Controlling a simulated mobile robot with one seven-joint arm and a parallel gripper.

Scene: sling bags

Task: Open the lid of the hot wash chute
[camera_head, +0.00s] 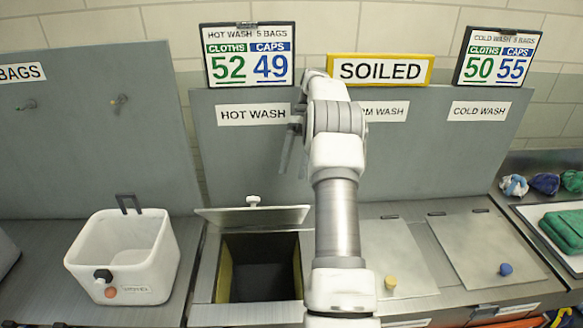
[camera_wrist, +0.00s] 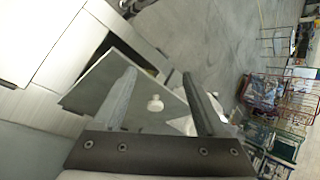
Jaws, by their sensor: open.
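The hot wash lid (camera_head: 268,216) is a grey metal plate, raised off its chute and seen nearly edge-on in the head view. Its white knob (camera_head: 253,201) shows on the far side. The hot wash chute (camera_head: 262,268) is open below, dark inside with yellow sides. My gripper (camera_head: 289,150) is above the lid, in front of the back panel, fingers pointing down. In the wrist view my open gripper (camera_wrist: 160,90) has the lid (camera_wrist: 105,85) beyond its fingers. The knob (camera_wrist: 155,104) appears between them but apart, with nothing held.
A white bin (camera_head: 125,255) stands left of the chute. The warm wash lid (camera_head: 400,260) with a yellow knob and the cold wash lid (camera_head: 480,250) with a blue knob are shut. Labelled signs top the grey back panel (camera_head: 225,155). Folded green cloth (camera_head: 565,230) lies at the right.

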